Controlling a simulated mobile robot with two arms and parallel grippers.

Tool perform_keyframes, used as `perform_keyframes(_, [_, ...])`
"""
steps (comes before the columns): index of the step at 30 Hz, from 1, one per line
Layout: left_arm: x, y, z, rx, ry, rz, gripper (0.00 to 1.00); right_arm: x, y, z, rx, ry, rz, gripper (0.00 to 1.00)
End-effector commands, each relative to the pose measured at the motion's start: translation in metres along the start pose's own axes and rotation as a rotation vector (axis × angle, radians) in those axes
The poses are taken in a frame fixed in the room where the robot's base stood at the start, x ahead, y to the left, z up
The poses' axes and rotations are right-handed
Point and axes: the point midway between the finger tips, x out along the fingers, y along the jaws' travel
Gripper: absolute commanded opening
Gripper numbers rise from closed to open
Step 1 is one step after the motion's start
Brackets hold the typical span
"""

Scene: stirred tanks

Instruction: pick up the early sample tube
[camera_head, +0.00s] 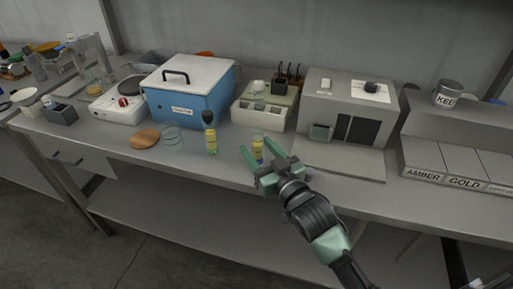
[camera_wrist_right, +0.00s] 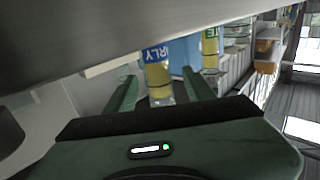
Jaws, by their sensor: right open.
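The early sample tube (camera_head: 257,149) is a small clear tube with yellow contents, standing near the front edge of the bench. In the right wrist view the early tube (camera_wrist_right: 156,72) shows a label with part of its word visible, "RLY", on a blue patch. My right gripper (camera_head: 258,153) is open, with its green fingers at either side of the tube; in the right wrist view the gripper (camera_wrist_right: 160,84) shows a gap to each side. A taller, black-capped tube (camera_head: 210,134) stands to the left; a tube labelled "TE" (camera_wrist_right: 210,46) shows behind. My left gripper is out of view.
A blue box with a white lid (camera_head: 190,97) and a pale rack (camera_head: 258,117) stand behind. A grey machine (camera_head: 349,112) is at right, with AMBER and GOLD bins (camera_head: 458,165) beyond. A glass dish (camera_head: 172,135) and brown disc (camera_head: 144,139) lie left.

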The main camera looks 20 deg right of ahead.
Motion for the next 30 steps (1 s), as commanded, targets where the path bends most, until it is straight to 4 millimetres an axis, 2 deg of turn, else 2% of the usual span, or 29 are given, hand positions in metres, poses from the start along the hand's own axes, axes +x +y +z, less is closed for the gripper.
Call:
perform_keyframes(3, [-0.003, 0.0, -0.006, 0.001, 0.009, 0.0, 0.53, 0.02, 0.001, -0.002, 0.0, 0.001, 0.001, 0.54])
perform_keyframes(6, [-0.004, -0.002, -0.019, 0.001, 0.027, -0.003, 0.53, 0.031, 0.001, -0.001, 0.001, 0.0, 0.001, 0.54])
perform_keyframes(10, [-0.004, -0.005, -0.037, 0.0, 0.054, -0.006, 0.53, 0.036, 0.001, 0.0, 0.0, -0.001, 0.0, 0.54])
perform_keyframes(15, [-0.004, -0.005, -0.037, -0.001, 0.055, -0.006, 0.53, 0.036, 0.001, 0.0, 0.0, -0.001, 0.0, 0.54])
perform_keyframes(21, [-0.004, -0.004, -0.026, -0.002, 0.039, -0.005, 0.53, 0.036, 0.001, 0.0, 0.0, -0.001, 0.001, 0.0])
perform_keyframes(30, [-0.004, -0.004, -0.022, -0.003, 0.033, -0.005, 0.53, 0.036, 0.001, -0.001, 0.0, 0.0, 0.001, 0.0])
